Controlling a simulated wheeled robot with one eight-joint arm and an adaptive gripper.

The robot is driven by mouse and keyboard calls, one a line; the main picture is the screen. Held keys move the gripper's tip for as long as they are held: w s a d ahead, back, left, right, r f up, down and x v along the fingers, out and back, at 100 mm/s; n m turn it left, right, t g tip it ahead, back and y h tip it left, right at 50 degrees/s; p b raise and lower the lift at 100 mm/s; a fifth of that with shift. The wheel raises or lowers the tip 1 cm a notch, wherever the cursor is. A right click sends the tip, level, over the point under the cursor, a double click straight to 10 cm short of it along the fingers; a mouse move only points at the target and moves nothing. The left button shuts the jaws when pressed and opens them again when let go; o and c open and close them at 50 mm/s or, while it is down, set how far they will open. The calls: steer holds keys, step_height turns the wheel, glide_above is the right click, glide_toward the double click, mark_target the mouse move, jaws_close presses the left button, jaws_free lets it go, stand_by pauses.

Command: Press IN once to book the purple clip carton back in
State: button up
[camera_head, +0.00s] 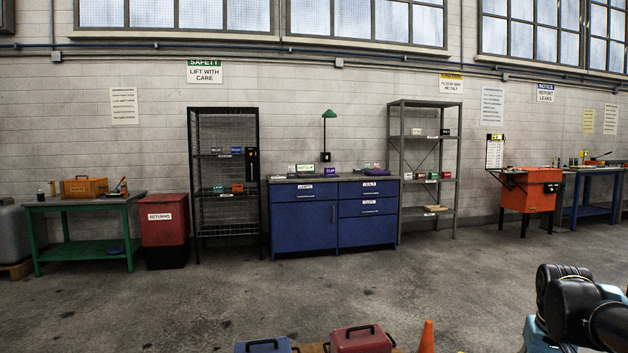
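A small purple block marked CLIP (329,171) sits on top of the blue cabinet (304,216) by the far wall. A flatter purple thing (371,168) lies farther right on the same top. I cannot tell whether either is the purple clip carton. Small green and pale blocks stand beside the CLIP block. No button marked IN can be made out at this distance. Part of my arm shows at the lower right, black and teal. My gripper is not in view.
A black mesh rack (224,220) and a red RETURNS bin (164,225) stand left of the cabinet. A grey shelf (427,187) stands right of it. Two toolboxes (362,340) and an orange cone (427,337) are close in front. The middle floor is clear.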

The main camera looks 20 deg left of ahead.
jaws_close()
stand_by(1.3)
